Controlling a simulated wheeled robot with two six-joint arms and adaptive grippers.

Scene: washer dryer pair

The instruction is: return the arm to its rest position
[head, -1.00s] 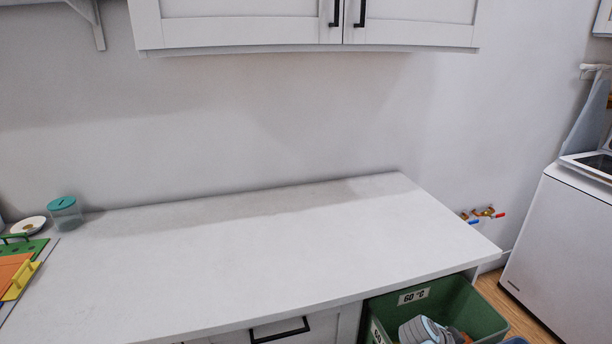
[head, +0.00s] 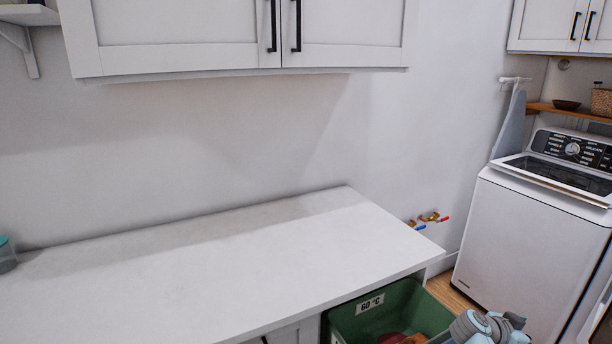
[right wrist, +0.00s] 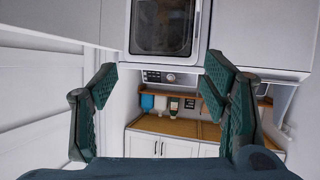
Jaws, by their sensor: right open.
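My right gripper (right wrist: 162,78) shows in the right wrist view as two dark green, ridged fingers spread wide apart. It is open, and nothing is between the fingers. In the head view, a grey and light-blue part of my right arm (head: 485,328) shows at the bottom edge, over the right end of the green bin. The right gripper itself is not visible there. My left arm and gripper are in neither view.
The white counter (head: 200,285) is clear across its middle. A teal-lidded jar (head: 6,256) is cut off at the left edge. A green bin (head: 345,325) labelled 60 °C holds reddish cloth. Pipe taps (head: 430,219) stick out from the wall. A white washer (head: 530,240) stands right, wall cabinets (head: 235,40) hang above.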

